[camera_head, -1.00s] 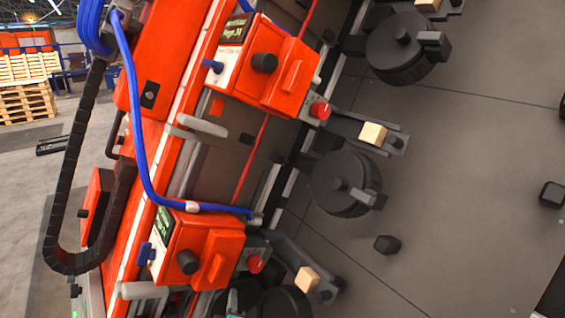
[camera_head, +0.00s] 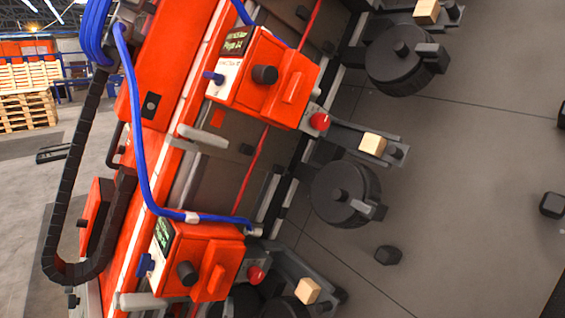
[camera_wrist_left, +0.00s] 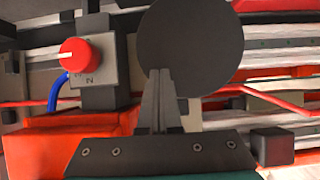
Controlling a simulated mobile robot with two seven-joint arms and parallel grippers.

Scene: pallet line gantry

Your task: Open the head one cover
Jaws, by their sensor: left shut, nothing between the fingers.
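Two orange print heads are mounted on the gantry in the head view, an upper head (camera_head: 262,82) and a lower head (camera_head: 198,258). Each has a small dark display, a black knob and a raised orange bar on its front panel; I cannot tell which is head one. No cover visibly stands open. My left gripper (camera_wrist_left: 155,78) is shut and empty in the left wrist view. Its fingertips overlap the lower edge of a dark round disc (camera_wrist_left: 190,45); I cannot tell if they touch. In the head view I cannot make out the left gripper clearly. My right gripper is not seen.
Red knobs (camera_head: 319,121) and brackets with wooden blocks (camera_head: 372,143) jut out beside the heads. Black wheels (camera_head: 345,193) stand off the line. A blue hose (camera_head: 137,130) runs down to the lower head. A red knob (camera_wrist_left: 78,55) is left of the fingers. Grey floor is right.

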